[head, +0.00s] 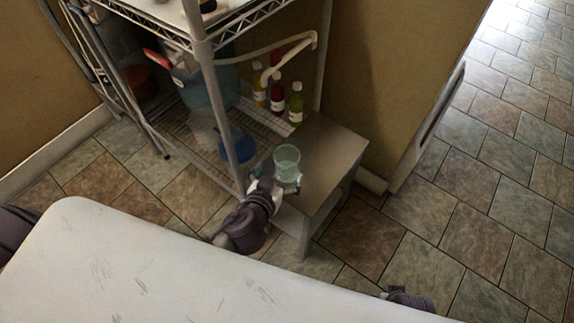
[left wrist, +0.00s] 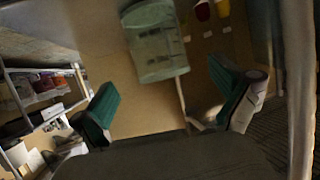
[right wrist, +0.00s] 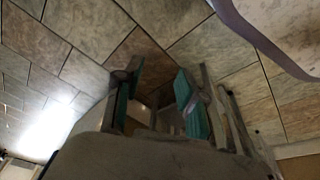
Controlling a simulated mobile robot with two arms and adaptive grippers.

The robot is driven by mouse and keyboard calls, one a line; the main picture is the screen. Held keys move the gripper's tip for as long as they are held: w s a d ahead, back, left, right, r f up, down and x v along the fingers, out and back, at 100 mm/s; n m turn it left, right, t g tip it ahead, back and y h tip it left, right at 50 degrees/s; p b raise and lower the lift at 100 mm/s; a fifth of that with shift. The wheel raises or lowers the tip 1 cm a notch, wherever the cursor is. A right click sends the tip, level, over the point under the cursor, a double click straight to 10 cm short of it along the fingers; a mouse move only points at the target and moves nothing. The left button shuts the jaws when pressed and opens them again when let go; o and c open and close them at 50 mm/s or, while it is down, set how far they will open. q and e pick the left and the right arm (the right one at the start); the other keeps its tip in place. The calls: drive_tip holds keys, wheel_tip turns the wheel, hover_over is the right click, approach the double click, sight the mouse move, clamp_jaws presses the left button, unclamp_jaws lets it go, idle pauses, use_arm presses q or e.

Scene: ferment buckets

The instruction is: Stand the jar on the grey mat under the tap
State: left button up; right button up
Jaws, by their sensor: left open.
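The jar (head: 287,160) is clear, greenish glass and stands upright on the low grey-brown stand (head: 333,150) beside the wire rack. It also shows in the left wrist view (left wrist: 155,48), beyond the fingertips. My left gripper (head: 277,188) is at the near side of the jar, open, its fingers (left wrist: 162,78) spread wider than the jar. I cannot tell whether they touch it. A pale curved pipe (head: 290,48), possibly the tap, hangs above the stand. I cannot make out a separate grey mat. My right gripper (right wrist: 158,70) is open and empty over the floor.
Yellow, red and green bottles (head: 277,97) stand on the rack's shelf behind the jar. A large blue bottle (head: 203,92) and a blue container (head: 237,150) are to the left. A rack post (head: 218,105) rises left of the jar. Tiled floor (head: 440,215) at right is clear.

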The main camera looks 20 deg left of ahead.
sight(291, 153)
use_arm(q)
drive_tip(key=shift+b+x, duration=0.35)
drive_tip(key=shift+x, duration=2.75)
drive_tip(key=shift+f, duration=0.1)
use_arm(e)
drive_tip(key=r, duration=0.2)
drive_tip(key=shift+w+r, duration=0.3)
use_arm(q)
drive_tip(key=shift+c, duration=0.2)
drive_tip(key=c, duration=1.3)
drive_tip(key=shift+c, duration=0.7)
